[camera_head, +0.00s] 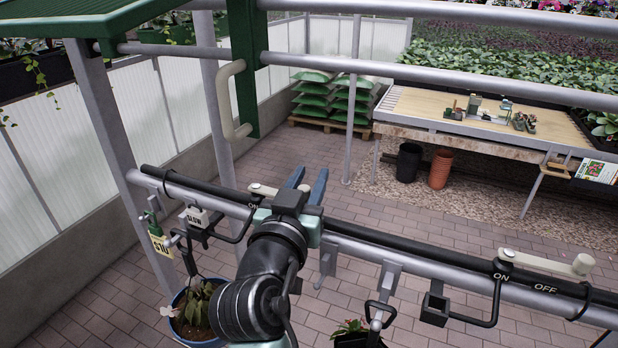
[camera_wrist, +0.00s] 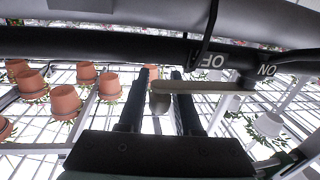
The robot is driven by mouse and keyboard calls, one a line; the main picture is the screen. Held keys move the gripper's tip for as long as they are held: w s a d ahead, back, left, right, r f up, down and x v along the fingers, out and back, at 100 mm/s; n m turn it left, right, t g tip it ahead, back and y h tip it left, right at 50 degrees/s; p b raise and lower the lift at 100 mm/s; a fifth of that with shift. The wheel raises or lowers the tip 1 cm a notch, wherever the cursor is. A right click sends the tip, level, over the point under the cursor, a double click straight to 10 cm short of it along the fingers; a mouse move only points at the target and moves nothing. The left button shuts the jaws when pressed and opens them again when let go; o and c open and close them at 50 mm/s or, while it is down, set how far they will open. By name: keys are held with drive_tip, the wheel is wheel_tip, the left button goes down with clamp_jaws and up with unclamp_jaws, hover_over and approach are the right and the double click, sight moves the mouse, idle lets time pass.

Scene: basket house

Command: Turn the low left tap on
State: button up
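The low left tap has a cream lever (camera_head: 263,189) on a black pipe, with ON printed near its pivot. In the wrist view the lever (camera_wrist: 200,87) reaches left from beside the ON mark, past the OFF mark, and its rounded end lies between my fingers. My gripper (camera_head: 306,186) is at this tap in the head view, its blue fingers pointing up and away. In the wrist view my gripper (camera_wrist: 157,95) is open, with one finger on each side of the lever's end. I cannot tell whether either finger touches it. My arm hides part of the tap in the head view.
A second tap lever (camera_head: 545,262) sits on the rail at right, pointing to OFF. A cream handle (camera_head: 230,100) is higher at left. A worktable (camera_head: 480,115) stands behind.

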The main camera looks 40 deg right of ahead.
clamp_jaws()
idle(1.1)
